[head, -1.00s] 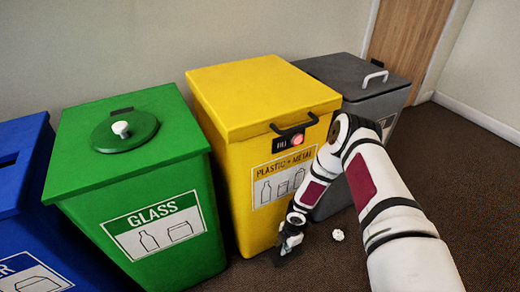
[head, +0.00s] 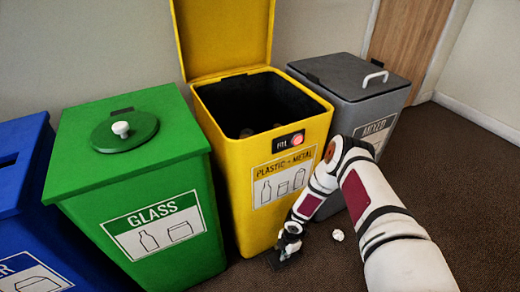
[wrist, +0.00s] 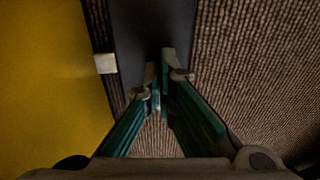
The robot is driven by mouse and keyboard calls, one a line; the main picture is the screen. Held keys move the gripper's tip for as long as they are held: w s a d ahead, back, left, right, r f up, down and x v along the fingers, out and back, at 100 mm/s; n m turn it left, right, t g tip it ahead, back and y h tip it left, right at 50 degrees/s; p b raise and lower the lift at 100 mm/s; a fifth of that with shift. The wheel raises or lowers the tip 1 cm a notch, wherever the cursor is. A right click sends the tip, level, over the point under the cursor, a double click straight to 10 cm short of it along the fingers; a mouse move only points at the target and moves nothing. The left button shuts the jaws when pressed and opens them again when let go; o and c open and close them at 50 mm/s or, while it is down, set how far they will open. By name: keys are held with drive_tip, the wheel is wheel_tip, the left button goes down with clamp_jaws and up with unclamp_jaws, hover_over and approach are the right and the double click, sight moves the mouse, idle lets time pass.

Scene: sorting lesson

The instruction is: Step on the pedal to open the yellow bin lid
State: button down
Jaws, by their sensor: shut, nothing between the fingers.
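The yellow bin (head: 233,160) is labelled Plastic + Metal. Its yellow lid (head: 222,38) stands raised at the back, and the dark inside with a few dim items shows. My gripper (head: 283,256) is low at the foot of the bin's front, shut and empty. In the wrist view my gripper (wrist: 160,85) has its fingertips together over the dark pedal (wrist: 150,28), which sticks out beside the yellow bin wall (wrist: 45,90). The fingertips appear to press on the pedal. In the head view the pedal is mostly hidden by my gripper.
A green glass bin (head: 145,205) and a blue bin (head: 25,200) stand to the left. A grey mixed bin (head: 350,85) stands to the right. A small white crumpled item (head: 338,235) lies on the brown carpet (head: 455,170) right of my gripper. The right-hand floor is clear.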

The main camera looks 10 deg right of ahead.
drive_tip(key=shift+r, duration=0.1)
wheel_tip(320, 180, up, 9)
drive_tip(key=p, duration=0.6)
idle(1.3)
